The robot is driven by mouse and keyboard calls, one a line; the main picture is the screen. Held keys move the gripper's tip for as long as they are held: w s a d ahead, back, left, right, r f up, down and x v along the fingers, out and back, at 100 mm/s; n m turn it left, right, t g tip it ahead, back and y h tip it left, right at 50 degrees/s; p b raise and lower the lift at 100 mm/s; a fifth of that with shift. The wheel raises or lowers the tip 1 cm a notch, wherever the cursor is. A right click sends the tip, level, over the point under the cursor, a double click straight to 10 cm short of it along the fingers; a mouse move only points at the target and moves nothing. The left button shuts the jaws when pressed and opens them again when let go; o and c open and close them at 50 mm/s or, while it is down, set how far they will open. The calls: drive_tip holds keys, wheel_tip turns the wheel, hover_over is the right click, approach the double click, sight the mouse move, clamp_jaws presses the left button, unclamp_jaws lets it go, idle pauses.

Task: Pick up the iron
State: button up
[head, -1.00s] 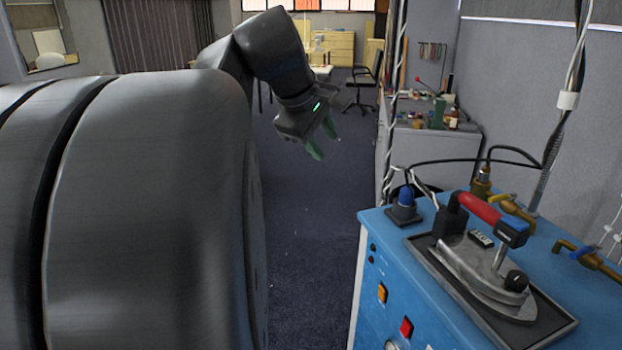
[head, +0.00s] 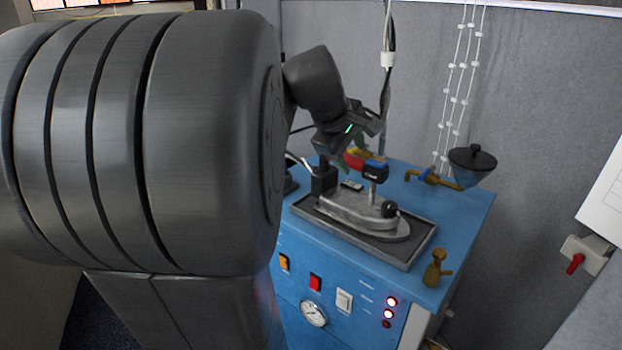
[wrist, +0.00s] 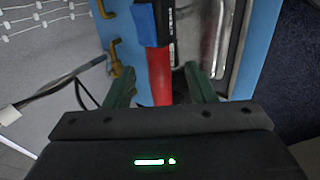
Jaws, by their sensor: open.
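The iron (head: 357,212) has a grey metal body, a red handle and a blue and black end piece. It rests on a dark tray (head: 415,252) on top of the blue machine (head: 462,222). My gripper (head: 368,150) is above the rear of the iron, close to the red handle, and partly covers it in the head view. In the wrist view the red handle (wrist: 160,75) lies between the two open green fingers (wrist: 160,85). The fingers are apart from each other, and I cannot tell whether either touches the handle.
Brass valves (head: 428,176) stand behind the iron, and a brass fitting (head: 436,268) stands at the machine's right front corner. A dark round-lidded funnel (head: 472,164) is at the back right. A hose (head: 386,85) hangs behind my gripper. The grey wall is close behind.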

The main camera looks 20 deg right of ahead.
sight(356, 159)
drive_tip(key=x, duration=0.4)
drive_tip(key=shift+w+d+f, duration=0.1)
drive_tip(key=shift+d+f, duration=0.2)
clamp_jaws()
drive_tip(key=shift+r, duration=0.2)
